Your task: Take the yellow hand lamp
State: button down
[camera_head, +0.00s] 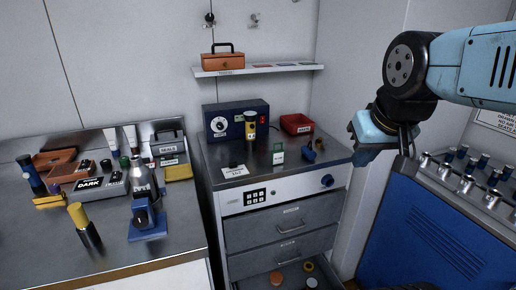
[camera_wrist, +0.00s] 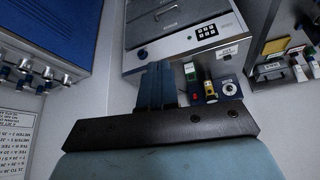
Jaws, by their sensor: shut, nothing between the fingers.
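A yellow upright object with a dark end (camera_head: 250,125), which looks like the hand lamp, stands on the drawer cabinet's top in front of a blue box with a dial. It also shows small in the wrist view (camera_wrist: 209,88), which is turned about upside down. My gripper (camera_head: 364,154) is raised to the right of the cabinet, apart from the lamp. In the wrist view its dark blue fingers (camera_wrist: 156,84) are together and hold nothing. A dark cylinder with a yellow top (camera_head: 84,226) stands on the left bench.
The blue box (camera_head: 223,124), a red bin (camera_head: 296,124), a green-and-white tag (camera_head: 278,154) and blue items (camera_head: 312,151) crowd the cabinet top (camera_head: 215,153). A shelf (camera_head: 260,69) hangs above. The lowest drawer (camera_head: 265,284) is open. A blue unit (camera_head: 420,225) stands right.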

aim_at(250, 117)
jog(key=k, duration=1.2)
jog(key=u, duration=0.65)
jog(key=i, duration=1.45)
jog(key=z, duration=0.5)
